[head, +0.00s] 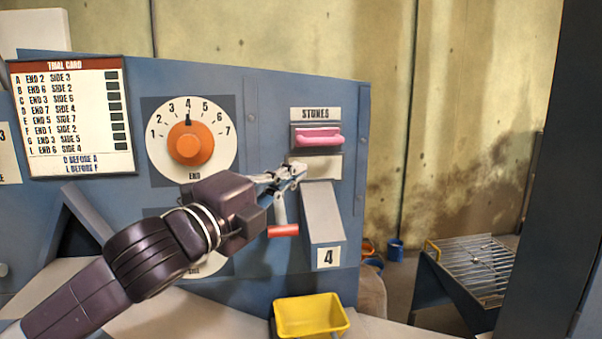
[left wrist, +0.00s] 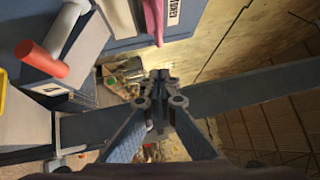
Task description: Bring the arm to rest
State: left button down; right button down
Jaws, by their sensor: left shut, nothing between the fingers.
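My left arm reaches in from the lower left of the head view. My left gripper (head: 298,172) is shut and empty, in front of the blue panel (head: 270,110), just below the pink handle (head: 319,137) under the STONES label. In the left wrist view its closed fingers (left wrist: 162,78) meet with nothing between them. A red-tipped lever (head: 283,231) is below the gripper, beside the grey chute box marked 4 (head: 323,215). The red grip also shows in the left wrist view (left wrist: 42,60). My right gripper is not in view.
An orange END dial (head: 188,143) points at about 4; my arm partly covers a lower dial. A trial card (head: 70,115) is at the left. A yellow bin (head: 312,317) stands below the chute. A grated stand (head: 472,265) and dark post (head: 555,170) are at the right.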

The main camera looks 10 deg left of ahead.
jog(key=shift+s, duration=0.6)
